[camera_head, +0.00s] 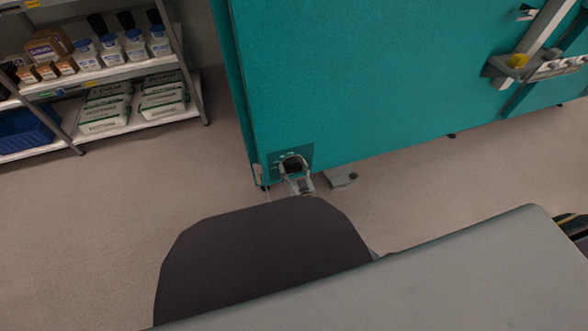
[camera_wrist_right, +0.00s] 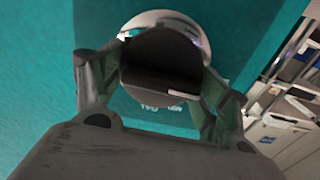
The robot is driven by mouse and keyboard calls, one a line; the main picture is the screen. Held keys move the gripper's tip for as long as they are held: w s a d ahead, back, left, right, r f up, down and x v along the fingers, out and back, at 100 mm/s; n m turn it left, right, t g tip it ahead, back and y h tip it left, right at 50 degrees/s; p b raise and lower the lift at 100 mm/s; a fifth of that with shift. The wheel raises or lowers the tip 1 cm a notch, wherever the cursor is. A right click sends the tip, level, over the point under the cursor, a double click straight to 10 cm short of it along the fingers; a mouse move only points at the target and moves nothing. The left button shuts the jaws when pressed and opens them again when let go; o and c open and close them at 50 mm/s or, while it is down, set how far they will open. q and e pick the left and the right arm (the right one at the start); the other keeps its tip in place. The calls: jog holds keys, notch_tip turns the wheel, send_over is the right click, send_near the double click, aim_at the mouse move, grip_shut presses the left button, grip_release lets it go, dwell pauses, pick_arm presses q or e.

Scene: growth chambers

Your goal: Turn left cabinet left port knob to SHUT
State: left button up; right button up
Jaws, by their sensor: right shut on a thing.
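The left port knob (camera_wrist_right: 162,60) is a round black knob with a raised grip bar and a white mark, set in a pale ring on the teal cabinet (camera_head: 380,80). In the head view the knob (camera_head: 293,166) sits on a darker plate at the cabinet's lower left corner. My right gripper (camera_head: 296,176) is at the knob. In the right wrist view my right gripper (camera_wrist_right: 160,80) has its fingers shut on the knob's two sides. Lettering on the plate is upside down and partly hidden there. My left gripper is not in view.
A shelf rack (camera_head: 105,72) with bottles, boxes and bags stands at the back left. A blue bin (camera_head: 25,130) is on its lower shelf. A latch handle (camera_head: 520,62) sticks out from the cabinet at upper right. The floor (camera_head: 120,200) at left is clear.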

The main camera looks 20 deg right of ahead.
jog(key=shift+n, duration=0.3)
jog(key=o, duration=0.8)
jog(key=shift+s, duration=0.15)
jog(key=shift+s+d, duration=0.2)
jog(key=shift+s, duration=5.7)
